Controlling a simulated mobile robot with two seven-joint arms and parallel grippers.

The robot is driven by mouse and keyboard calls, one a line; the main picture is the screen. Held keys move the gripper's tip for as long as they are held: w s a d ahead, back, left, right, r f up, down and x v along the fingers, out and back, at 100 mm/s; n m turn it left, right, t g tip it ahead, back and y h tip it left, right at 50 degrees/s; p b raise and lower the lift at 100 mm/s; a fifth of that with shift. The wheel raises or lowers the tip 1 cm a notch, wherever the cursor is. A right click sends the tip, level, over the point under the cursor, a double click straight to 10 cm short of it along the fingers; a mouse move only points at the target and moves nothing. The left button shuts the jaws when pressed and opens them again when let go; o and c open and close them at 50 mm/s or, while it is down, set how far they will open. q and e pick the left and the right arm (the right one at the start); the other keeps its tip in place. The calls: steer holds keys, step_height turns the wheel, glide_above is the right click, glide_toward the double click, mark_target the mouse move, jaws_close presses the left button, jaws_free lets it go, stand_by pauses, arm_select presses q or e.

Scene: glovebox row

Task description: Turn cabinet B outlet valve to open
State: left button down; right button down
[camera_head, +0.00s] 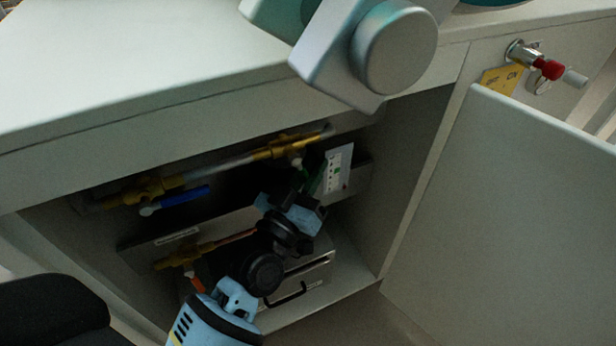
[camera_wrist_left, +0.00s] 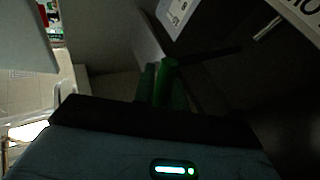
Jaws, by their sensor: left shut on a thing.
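Inside the open cabinet, a brass valve (camera_head: 290,146) sits at the right end of the upper pipe. A green handle (camera_head: 317,181) hangs below it, partly hidden by my gripper. My left gripper (camera_head: 303,187) reaches in from below and is shut on this green handle, which also shows upright in the left wrist view (camera_wrist_left: 166,80). A white label card (camera_head: 338,168) is just right of the handle; its print is too small to read. My right gripper is not in view.
A blue-handled valve (camera_head: 181,197) is on the upper pipe at left; an orange-handled valve (camera_head: 197,283) is lower left. A drawer front with a black handle (camera_head: 287,295) lies below my arm. The open door (camera_head: 510,220) stands at right. A red-knobbed fitting (camera_head: 548,69) is above it.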

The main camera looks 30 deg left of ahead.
arm_select(q)
steer(key=shift+w+d+r+n+t+y+b, duration=0.25)
steer(key=shift+n+t+y+b, duration=0.2)
steer(key=shift+n+t, duration=0.2)
steer(key=shift+w+d+r+n+t+y+b, duration=0.1)
steer(key=shift+w+r+n+t+y+b, duration=0.2)
steer(key=shift+n+t+b, duration=0.35)
steer(key=shift+s, duration=0.1)
steer(key=c, duration=1.4)
jaws_free()
steer(key=shift+c, duration=0.2)
